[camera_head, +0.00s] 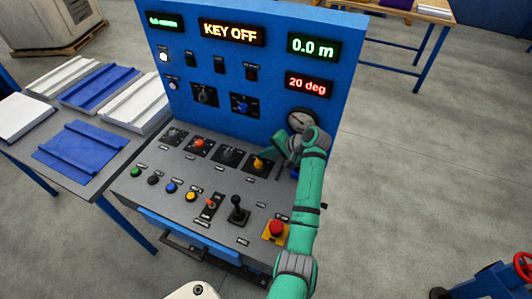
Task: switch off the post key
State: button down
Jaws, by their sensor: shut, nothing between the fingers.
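A lit display (231,32) at the top of the blue upright panel (180,60) reads "KEY OFF". A dark rotary switch (205,96) and a blue-handled rotary switch (242,104) sit below it. I cannot tell which control is the post key; the labels are too small to read. My gripper (268,153) is shut and empty at the right rear of the sloping desk, just above a yellow-handled switch (258,163). I cannot tell whether they touch. My green arm covers the desk's right edge.
The grey desk (150,185) carries several coloured buttons, an orange-red knob (199,143), a black joystick (238,213) and a red emergency button (276,229). A round gauge (301,119) is beside my wrist. A table (75,175) with blue and white panels stands left.

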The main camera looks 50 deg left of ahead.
jog(key=shift+s+f, duration=0.1)
jog(key=shift+s, duration=0.45)
jog(key=v, duration=1.1)
jog(key=shift+w, duration=0.2)
